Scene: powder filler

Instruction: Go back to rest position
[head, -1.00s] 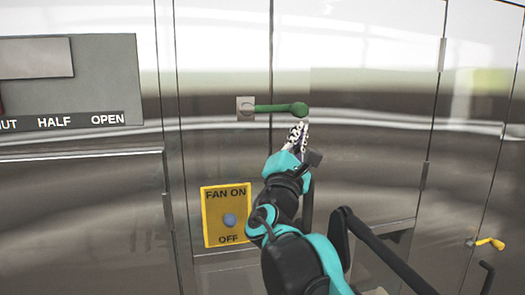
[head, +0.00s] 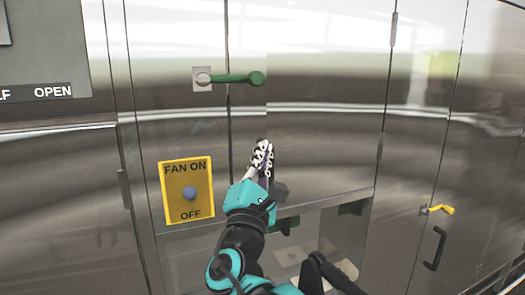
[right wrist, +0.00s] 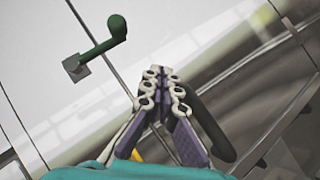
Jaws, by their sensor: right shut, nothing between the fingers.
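My right gripper (head: 263,150) is in the lower middle of the head view, in front of the steel doors. Its fingers are shut and empty, and point up. In the right wrist view the fingertips (right wrist: 160,72) meet. A green lever handle (head: 232,78) sits level on the door above the gripper, apart from it. It also shows in the right wrist view (right wrist: 105,42), up and left of the fingers. My left gripper is not in view.
A yellow fan switch plate (head: 187,190) with a blue knob is left of my right arm. A grey panel marked OPEN (head: 45,50) is at the upper left. A yellow handle (head: 438,209) and a black pull (head: 434,248) are at the right. A recess is behind my arm.

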